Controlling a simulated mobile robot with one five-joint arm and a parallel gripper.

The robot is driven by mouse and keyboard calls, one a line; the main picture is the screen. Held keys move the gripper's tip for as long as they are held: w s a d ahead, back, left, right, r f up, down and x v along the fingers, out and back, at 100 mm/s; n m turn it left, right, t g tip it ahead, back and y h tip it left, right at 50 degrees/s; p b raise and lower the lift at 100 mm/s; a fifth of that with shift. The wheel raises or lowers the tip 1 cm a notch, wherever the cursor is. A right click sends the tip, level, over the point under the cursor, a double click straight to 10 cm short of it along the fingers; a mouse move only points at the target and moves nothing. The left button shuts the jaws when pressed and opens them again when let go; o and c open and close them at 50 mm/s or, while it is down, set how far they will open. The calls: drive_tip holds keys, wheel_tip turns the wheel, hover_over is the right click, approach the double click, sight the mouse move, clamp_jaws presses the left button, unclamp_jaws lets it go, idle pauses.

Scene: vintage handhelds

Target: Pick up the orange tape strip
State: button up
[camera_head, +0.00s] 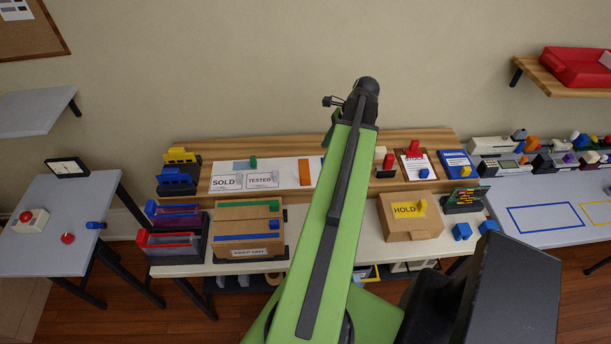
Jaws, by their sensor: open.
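The orange tape strip (305,172) is a short upright orange bar near the right end of a white sheet (221,170) on the wooden back shelf of the middle table. My green arm (343,180) rises through the middle of the view, just right of the strip, and its dark joint (366,90) stands against the wall above the shelf. The jaws of my gripper cannot be made out; the arm hides whatever lies behind it. Nothing covers the strip in this view.
SOLD and TESTED cards (262,180) and a green piece (253,162) lie left of the strip. A cardboard file box (249,252) stands in front. Right of my arm are a clipboard (416,167), a HOLD box (411,230) and blue pieces (462,231).

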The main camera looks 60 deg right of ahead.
drive_tip(key=b, duration=1.1)
approach(306, 176)
drive_tip(key=x, duration=0.2)
drive_tip(key=s+x, duration=0.1)
drive_tip(key=x, duration=0.2)
drive_tip(key=shift+a+f, duration=0.1)
drive_tip(key=shift+f, duration=0.25)
drive_tip(key=shift+r+p, duration=0.1)
drive_tip(key=shift+p, duration=0.25)
drive_tip(key=b+x, duration=0.4)
drive_tip(key=x, duration=0.1)
drive_tip(key=shift+w+b, duration=0.4)
drive_tip(key=shift+w, duration=0.1)
drive_tip(key=shift+r, duration=0.1)
clamp_jaws()
